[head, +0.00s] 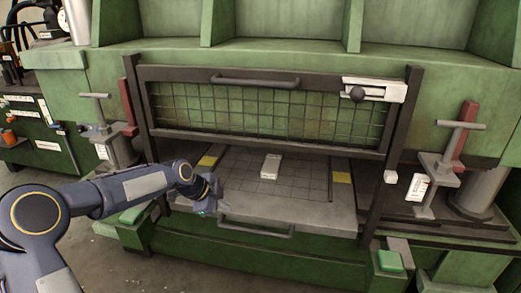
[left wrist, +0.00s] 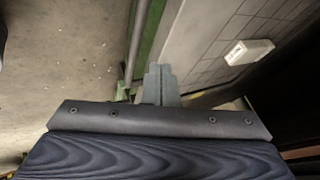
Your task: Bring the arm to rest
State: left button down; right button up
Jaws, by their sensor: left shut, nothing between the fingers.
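My left arm (head: 130,187) reaches in from the left in the head view. Its gripper (head: 205,212) is near the front left corner of the machine's grey sliding plate (head: 315,212). In the left wrist view the gripper (left wrist: 160,72) shows with its fingers together and nothing between them. A small white block (head: 270,166) lies on the gridded plate, apart from the gripper, and also shows in the left wrist view (left wrist: 249,51). My right gripper is not in either view.
A mesh guard (head: 265,112) with a dark top handle (head: 255,81) stands raised above the plate. The plate has a front handle (head: 256,228). Clamp-like posts stand at left (head: 105,130) and right (head: 440,165). A green button (head: 389,260) is at lower right. The floor at lower left is clear.

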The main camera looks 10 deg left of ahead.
pick_arm(q)
jog(key=s+r+n+y, duration=0.1)
jog(key=s+r+n, duration=0.35)
jog(key=s, duration=0.65)
jog(key=s+r+n+y, duration=0.2)
jog(key=s+r+n, duration=0.25)
jog(key=s, duration=0.65)
jog(key=s+d+f+n+h, duration=0.1)
jog(key=s+f+n, duration=0.1)
jog(key=s+n, duration=0.4)
jog(key=s+d+f+n+h, duration=0.1)
jog(key=s+f+n, duration=0.15)
jog(key=s, duration=0.55)
notch_tip(320, 180, up, 28)
jog(key=n+p, duration=0.1)
jog(key=p, duration=2.6)
jog(key=shift+s+a+f, duration=0.15)
jog(key=shift+s+f, duration=0.1)
jog(key=shift+s, duration=0.2)
